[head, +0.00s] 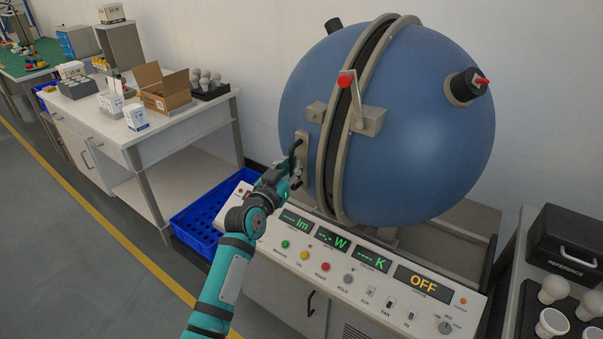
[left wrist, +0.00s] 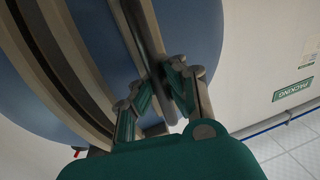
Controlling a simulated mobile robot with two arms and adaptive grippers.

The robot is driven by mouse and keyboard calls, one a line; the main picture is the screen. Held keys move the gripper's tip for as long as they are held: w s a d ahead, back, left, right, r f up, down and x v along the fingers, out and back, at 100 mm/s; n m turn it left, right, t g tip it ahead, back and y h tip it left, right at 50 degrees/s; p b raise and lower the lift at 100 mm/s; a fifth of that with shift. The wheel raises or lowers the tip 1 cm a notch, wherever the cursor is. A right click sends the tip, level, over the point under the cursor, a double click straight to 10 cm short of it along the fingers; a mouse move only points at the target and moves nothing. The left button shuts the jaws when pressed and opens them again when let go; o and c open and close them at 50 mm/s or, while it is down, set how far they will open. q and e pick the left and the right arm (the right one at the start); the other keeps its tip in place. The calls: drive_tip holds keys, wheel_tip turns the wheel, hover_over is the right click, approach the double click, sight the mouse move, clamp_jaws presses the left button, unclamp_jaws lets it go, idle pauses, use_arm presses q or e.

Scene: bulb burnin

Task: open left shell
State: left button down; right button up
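The big blue sphere stands on the console, split by an upright seam with beige rims and a dark band between them. Its left shell (head: 303,88) is the narrower part in the head view; the right shell (head: 430,130) faces me. A dark bar handle (head: 296,148) sits on a beige plate on the left shell. My left gripper (head: 292,178) is at this handle; in the left wrist view its fingers (left wrist: 160,95) close on both sides of the handle bar (left wrist: 147,40). A red-knobbed latch lever (head: 349,85) stands upright across the seam. My right gripper is not in view.
The console panel (head: 350,262) with buttons and displays, one reading OFF, lies below the sphere. A blue crate (head: 205,215) is on the floor to the left, beside a white bench (head: 150,130) with boxes and bulbs. A black reference case (head: 565,240) is at the right.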

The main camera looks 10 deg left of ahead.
use_arm(q)
drive_tip(key=w+a+b, duration=0.4)
drive_tip(key=a+b, duration=0.1)
drive_tip(key=a, duration=0.6)
drive_tip(key=shift+w+a+f+b, duration=0.2)
drive_tip(key=shift+w+f+b, duration=0.1)
drive_tip(key=shift+f+b, duration=0.1)
drive_tip(key=c, duration=1.7)
unclamp_jaws()
drive_tip(key=shift+s+a+r, duration=0.2)
drive_tip(key=shift+o, duration=0.5)
drive_tip(key=shift+a+r, duration=0.1)
drive_tip(key=shift+r, duration=0.1)
